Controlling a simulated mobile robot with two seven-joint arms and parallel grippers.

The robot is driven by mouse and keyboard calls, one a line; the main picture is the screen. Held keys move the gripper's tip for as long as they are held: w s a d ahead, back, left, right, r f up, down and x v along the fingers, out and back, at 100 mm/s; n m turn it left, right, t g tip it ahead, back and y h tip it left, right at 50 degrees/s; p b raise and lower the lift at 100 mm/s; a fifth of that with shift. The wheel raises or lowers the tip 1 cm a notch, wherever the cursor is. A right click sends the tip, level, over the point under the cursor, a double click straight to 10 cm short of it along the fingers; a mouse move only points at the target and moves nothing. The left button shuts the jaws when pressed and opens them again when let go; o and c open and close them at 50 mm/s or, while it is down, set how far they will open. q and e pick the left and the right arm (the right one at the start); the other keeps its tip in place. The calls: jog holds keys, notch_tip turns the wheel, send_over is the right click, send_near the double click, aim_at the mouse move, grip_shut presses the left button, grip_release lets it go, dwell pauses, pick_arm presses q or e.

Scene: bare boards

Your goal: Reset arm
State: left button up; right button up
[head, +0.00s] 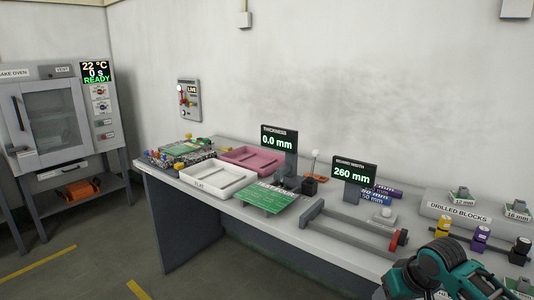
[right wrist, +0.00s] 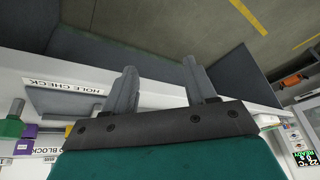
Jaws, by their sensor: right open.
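My right gripper (right wrist: 160,66) shows in the right wrist view with its two grey fingers spread apart and nothing between them. Past the fingers are the grey side of the bench and the floor. In the head view, part of my teal and black right arm (head: 440,270) shows at the bottom right, over the front right of the bench; its fingers cannot be made out there. My left arm and gripper are not in view.
The bench (head: 335,245) holds a white tray (head: 217,194), a pink tray (head: 274,158), a green board (head: 262,196), a grey width gauge (head: 348,230) and a drilled-blocks rack (head: 437,211). A bake oven (head: 60,118) stands at left. Floor (head: 100,265) before the bench is clear.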

jog(key=s+a+f+n+t+y, duration=0.1)
jog(key=s+a+f, duration=0.3)
jog(key=a+f, duration=0.25)
jog(key=s+a+f+t, duration=0.2)
jog(key=s+a, duration=0.1)
jog(key=s, duration=0.5)
jog(key=s+a+f+n+t, duration=0.1)
jog(key=s+a+f+t, duration=0.1)
jog(key=s, duration=0.6)
jog(key=shift+s+a+f+t, duration=0.15)
jog(key=shift+a+f+t, duration=0.25)
jog(key=shift+f+t, duration=0.3)
